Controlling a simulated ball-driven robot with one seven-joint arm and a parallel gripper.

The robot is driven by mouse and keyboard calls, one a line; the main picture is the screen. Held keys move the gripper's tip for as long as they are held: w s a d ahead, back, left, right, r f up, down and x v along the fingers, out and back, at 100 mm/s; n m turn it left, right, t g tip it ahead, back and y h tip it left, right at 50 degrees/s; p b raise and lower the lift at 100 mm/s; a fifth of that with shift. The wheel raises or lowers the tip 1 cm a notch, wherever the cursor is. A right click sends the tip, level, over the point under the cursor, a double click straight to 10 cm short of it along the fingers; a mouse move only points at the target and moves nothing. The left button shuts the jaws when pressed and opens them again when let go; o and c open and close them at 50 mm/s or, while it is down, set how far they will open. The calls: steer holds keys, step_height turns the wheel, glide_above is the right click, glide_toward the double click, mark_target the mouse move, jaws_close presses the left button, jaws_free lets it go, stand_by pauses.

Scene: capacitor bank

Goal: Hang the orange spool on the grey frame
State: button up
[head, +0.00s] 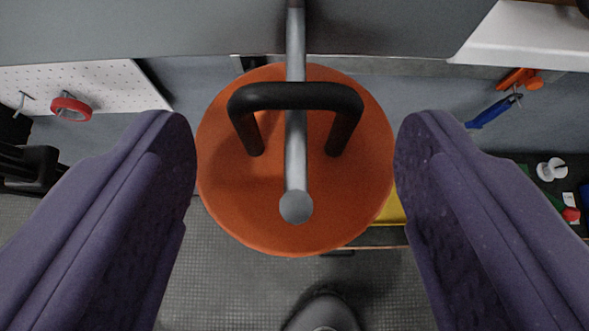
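The orange spool (296,235) is a round disc in the middle of the head view, with a black loop handle (296,96) on its face. A grey rod (296,160) with a round end runs down from the top edge, passing between the handle's legs and under its crossbar. It appears to belong to the grey frame. Whether the crossbar rests on the rod cannot be told. My gripper (296,165) has its two purple fingers wide apart, one at each side of the disc. Both fingertips meet the disc's rim, so it appears shut on the spool. The disc's underside is hidden.
A large grey panel (180,25) spans the top. A white pegboard (105,85) with a red tape ring (70,108) is at left. A white shelf (525,45), an orange-and-blue tool (493,110) and small items are at right. A yellow thing (391,211) shows behind the spool. Grey tiled floor lies below.

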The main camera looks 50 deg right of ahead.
steer(key=b+v, duration=0.2)
steer(key=v, duration=0.6)
steer(key=w+a+f+n+t+y+b, duration=0.1)
steer(key=a+f+n+t+y+b, duration=0.3)
steer(key=a+f+b, duration=0.7)
steer(key=w+a+f+n+t+y+b, duration=0.1)
steer(key=a+f+n+t+y+b, duration=0.3)
steer(key=a+f+b, duration=0.8)
step_height(320, 180, down, 4)
steer(key=n+b, duration=0.1)
steer(key=b, duration=1.2)
steer(key=shift+w+a+f+n+b, duration=0.15)
steer(key=shift+w+a+n+b, duration=0.1)
steer(key=shift+n+b, duration=0.15)
